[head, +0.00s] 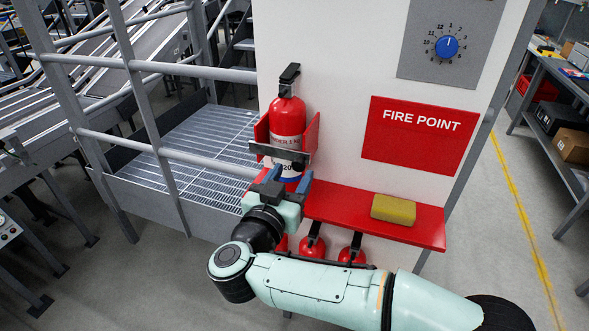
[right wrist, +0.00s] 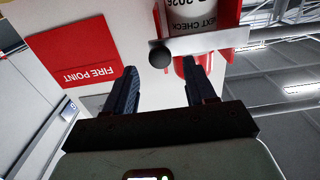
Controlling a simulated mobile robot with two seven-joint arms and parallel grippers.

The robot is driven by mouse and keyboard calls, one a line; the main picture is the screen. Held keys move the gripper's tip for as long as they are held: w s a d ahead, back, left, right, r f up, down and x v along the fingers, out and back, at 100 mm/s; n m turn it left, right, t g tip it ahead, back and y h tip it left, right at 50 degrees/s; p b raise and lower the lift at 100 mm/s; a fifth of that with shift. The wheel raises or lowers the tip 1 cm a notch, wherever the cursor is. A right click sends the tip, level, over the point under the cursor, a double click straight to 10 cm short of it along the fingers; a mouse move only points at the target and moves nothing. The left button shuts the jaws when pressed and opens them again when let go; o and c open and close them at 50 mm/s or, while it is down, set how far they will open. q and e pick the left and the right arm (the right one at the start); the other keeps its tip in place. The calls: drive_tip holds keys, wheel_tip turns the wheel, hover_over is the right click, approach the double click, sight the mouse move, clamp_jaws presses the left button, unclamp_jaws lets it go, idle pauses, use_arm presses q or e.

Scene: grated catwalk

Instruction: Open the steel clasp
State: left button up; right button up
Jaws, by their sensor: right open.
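The steel clasp (head: 280,153) is a flat bar across the front of a red fire extinguisher (head: 287,117) in a red wall bracket. In the right wrist view the clasp (right wrist: 212,41) is a pale bar with a round black knob (right wrist: 160,54) at its left end. The bar lies across the bracket. My right gripper (head: 288,177) is just below and in front of the clasp. In the right wrist view its fingers (right wrist: 159,68) are apart and empty, with the knob showing between and just beyond the tips. I cannot tell if they touch it. My left gripper is out of view.
A red shelf (head: 350,212) with a yellow sponge-like block (head: 393,209) juts out below right. Several red extinguishers hang or stand under it. A blue dial (head: 446,47) and a FIRE POINT sign (head: 417,136) are on the white panel. Grey railings (head: 160,67) stand left.

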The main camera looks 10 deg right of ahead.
drive_tip(key=shift+x, duration=1.35)
drive_tip(key=c, duration=1)
